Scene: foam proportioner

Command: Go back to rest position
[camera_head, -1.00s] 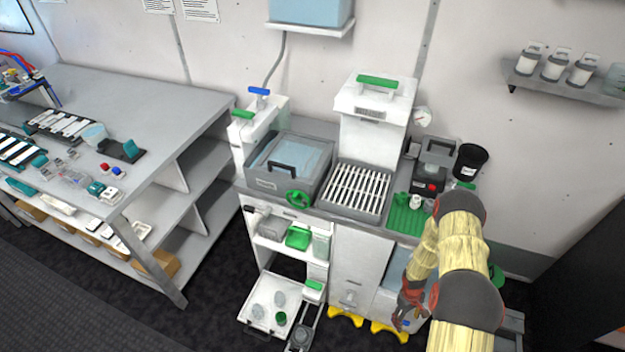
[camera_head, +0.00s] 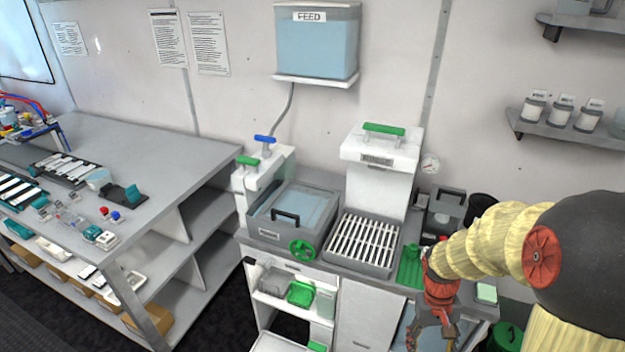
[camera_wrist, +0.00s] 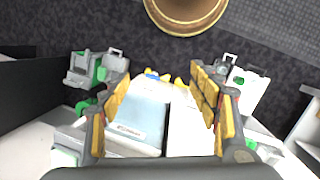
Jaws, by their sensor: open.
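My gripper (camera_head: 432,335) hangs from my yellow-sleeved arm at the lower right of the head view, in front of the white cabinet's right part. It is red and grey. In the wrist view my gripper (camera_wrist: 160,112) shows two yellow-padded fingers spread wide apart, with nothing held between them. Below and beyond the fingers are a light blue panel (camera_wrist: 138,112) and white cabinet surfaces. In the head view my arm hides part of the cabinet's right side.
The proportioner stands on the cabinet, with a grate (camera_head: 362,243), a blue-lidded basin (camera_head: 268,232) and a green wheel (camera_head: 303,250). A FEED tank (camera_head: 318,50) hangs above. A wall shelf (camera_head: 575,133) with jars is at right. A grey workbench (camera_head: 150,150) stands at left.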

